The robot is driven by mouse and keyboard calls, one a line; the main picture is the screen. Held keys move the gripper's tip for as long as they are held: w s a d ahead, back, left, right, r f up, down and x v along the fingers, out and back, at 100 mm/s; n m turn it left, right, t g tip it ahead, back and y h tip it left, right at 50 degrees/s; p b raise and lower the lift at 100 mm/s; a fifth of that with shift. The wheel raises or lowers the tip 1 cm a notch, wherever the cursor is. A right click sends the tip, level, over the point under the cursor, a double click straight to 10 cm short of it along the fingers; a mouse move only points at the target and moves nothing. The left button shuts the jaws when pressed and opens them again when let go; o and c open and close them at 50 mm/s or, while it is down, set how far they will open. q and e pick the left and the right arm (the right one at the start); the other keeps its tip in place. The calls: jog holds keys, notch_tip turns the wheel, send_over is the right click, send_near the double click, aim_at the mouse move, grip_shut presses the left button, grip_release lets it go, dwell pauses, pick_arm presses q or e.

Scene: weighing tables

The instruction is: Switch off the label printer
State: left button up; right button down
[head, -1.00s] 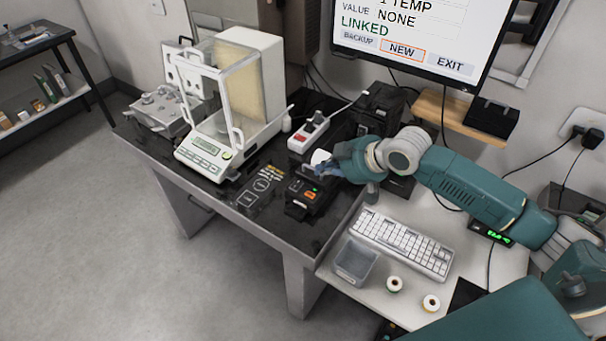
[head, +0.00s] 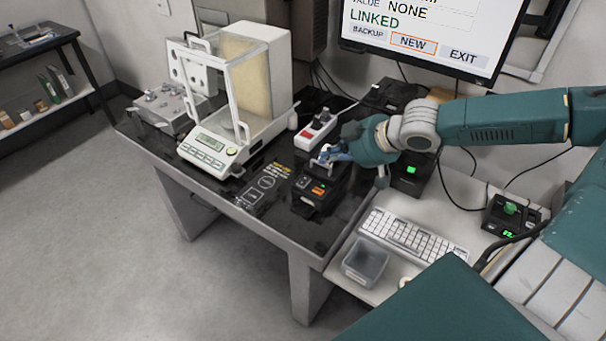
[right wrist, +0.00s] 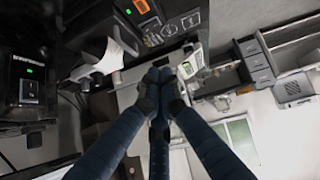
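The label printer (head: 311,196), which I take to be the small black device with an orange button, stands near the front right of the dark table. Its orange button (right wrist: 142,6) also shows at the top of the right wrist view. My right gripper (head: 328,157) is over the printer's back part, beside a white piece (right wrist: 104,62); whether it touches is unclear. In the right wrist view its blue fingers (right wrist: 160,76) meet at the tips, with nothing visible between them. My left gripper is out of view.
A white balance (head: 212,150) with a glass case stands left of the printer. A power strip (head: 315,130) lies behind it. A black box with a green light (head: 410,172) is to the right. The keyboard (head: 412,235) and a grey bin (head: 365,262) are on the lower white table.

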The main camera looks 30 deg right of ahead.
send_over(304, 181)
jog(key=s, duration=0.1)
notch_tip(304, 181, down, 6)
jog(key=shift+f+p, duration=0.25)
jog(key=shift+p, duration=0.1)
jog(key=f, duration=0.3)
jog(key=shift+w+d+f+p, duration=0.1)
jog(key=shift+d+f+p, duration=0.2)
jog(key=shift+p, duration=0.1)
jog(key=shift+f, duration=0.45)
